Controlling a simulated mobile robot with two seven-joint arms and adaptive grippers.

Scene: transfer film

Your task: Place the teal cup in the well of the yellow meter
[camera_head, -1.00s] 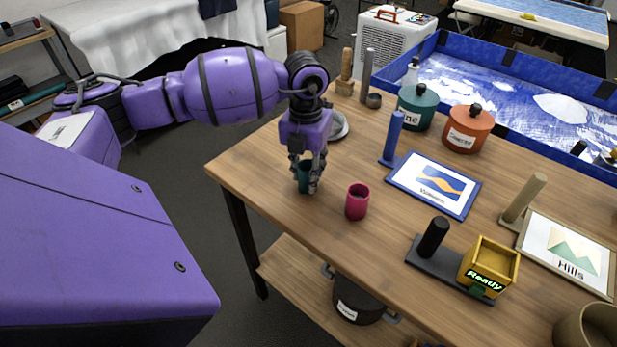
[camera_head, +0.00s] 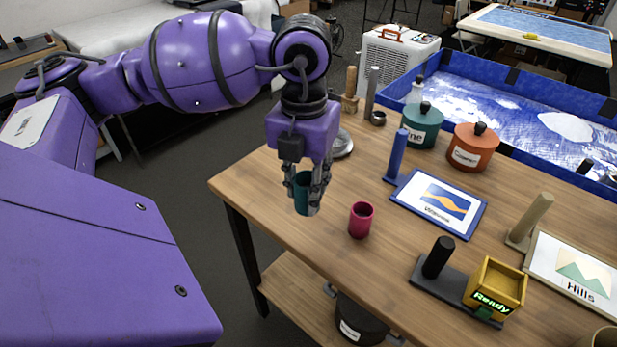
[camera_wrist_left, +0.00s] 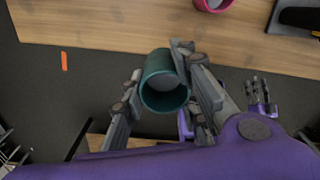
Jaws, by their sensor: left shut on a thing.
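The teal cup (camera_head: 302,196) is held upright between the fingers of my left gripper (camera_head: 307,192), which is shut on it. The gripper holds it raised near the table's left edge, left of the pink cup. In the left wrist view the teal cup (camera_wrist_left: 163,82) shows its open mouth between the fingers. The yellow meter (camera_head: 496,285) stands at the table's front right, with an open square well on top and a lit "Ready" on its face. It joins a dark base with a black upright cylinder (camera_head: 438,257). My right gripper is not clearly seen in the head view.
A pink cup (camera_head: 361,219) stands between my left gripper and the meter. Beyond it are a blue-framed picture (camera_head: 440,204), a blue post (camera_head: 396,156), a teal pot (camera_head: 422,128) and an orange pot (camera_head: 473,148). A "Hills" picture (camera_head: 575,268) lies at right.

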